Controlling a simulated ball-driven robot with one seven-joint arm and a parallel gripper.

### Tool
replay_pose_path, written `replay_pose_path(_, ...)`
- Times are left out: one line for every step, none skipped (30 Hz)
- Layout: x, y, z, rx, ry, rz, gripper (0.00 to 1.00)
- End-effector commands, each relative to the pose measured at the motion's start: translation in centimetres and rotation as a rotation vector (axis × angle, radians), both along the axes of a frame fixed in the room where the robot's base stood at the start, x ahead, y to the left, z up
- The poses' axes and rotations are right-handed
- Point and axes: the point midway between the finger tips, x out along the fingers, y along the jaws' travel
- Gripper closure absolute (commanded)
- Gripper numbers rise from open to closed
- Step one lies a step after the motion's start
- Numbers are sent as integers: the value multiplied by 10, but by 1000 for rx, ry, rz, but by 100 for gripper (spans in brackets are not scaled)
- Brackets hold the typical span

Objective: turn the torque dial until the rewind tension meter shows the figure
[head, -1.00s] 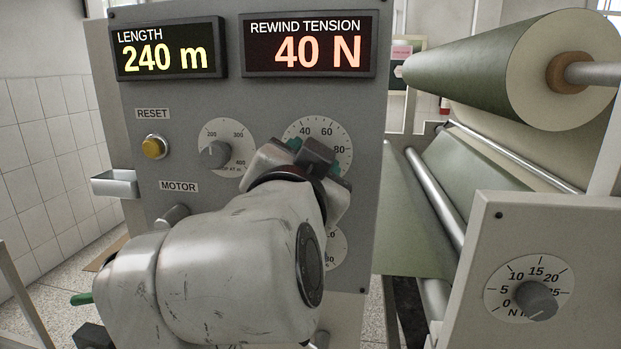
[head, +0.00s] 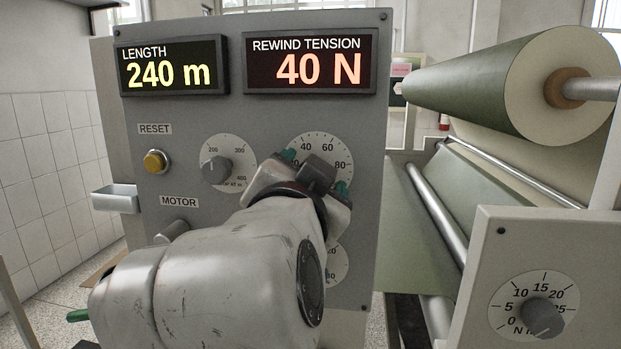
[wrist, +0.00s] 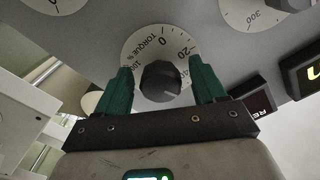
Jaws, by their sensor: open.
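The rewind tension meter (head: 310,63) reads 40 N in red figures on the grey panel.
The length display (head: 172,66) reads 240 m. A length dial (head: 216,171) and a yellow reset button (head: 155,161) are left of my gripper. A lower dial is partly hidden by my arm. A paper roll (head: 560,85) and another dial (head: 541,308) stand at right.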

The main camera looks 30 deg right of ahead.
Motion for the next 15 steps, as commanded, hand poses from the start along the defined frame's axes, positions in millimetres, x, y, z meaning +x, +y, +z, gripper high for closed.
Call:
replay_pose_path(0,0,0,0,0,0,30)
replay_pose_path(0,0,0,0,0,0,30)
replay_pose_path(-1,1,0,-1,-1,0,30)
replay_pose_path(-2,2,0,-1,-1,0,30)
replay_pose_path(-3,3,0,-1,-2,1,30)
replay_pose_path(-6,6,0,-1,-1,3,30)
replay_pose_path(-9,8,0,-1,-1,3,30)
replay_pose_path(-13,11,0,0,-2,3,30)
replay_pose_path(-18,15,-1,0,-3,4,30)
replay_pose_path(-22,18,-1,1,-4,4,30)
replay_pose_path(-27,21,-1,1,-2,4,30)
replay_pose_path(-33,26,-1,0,-3,6,30)
replay_pose_path(-39,30,-1,0,-4,5,30)
replay_pose_path(-44,33,-1,1,-3,5,30)
replay_pose_path(-50,38,-1,0,-3,6,30)
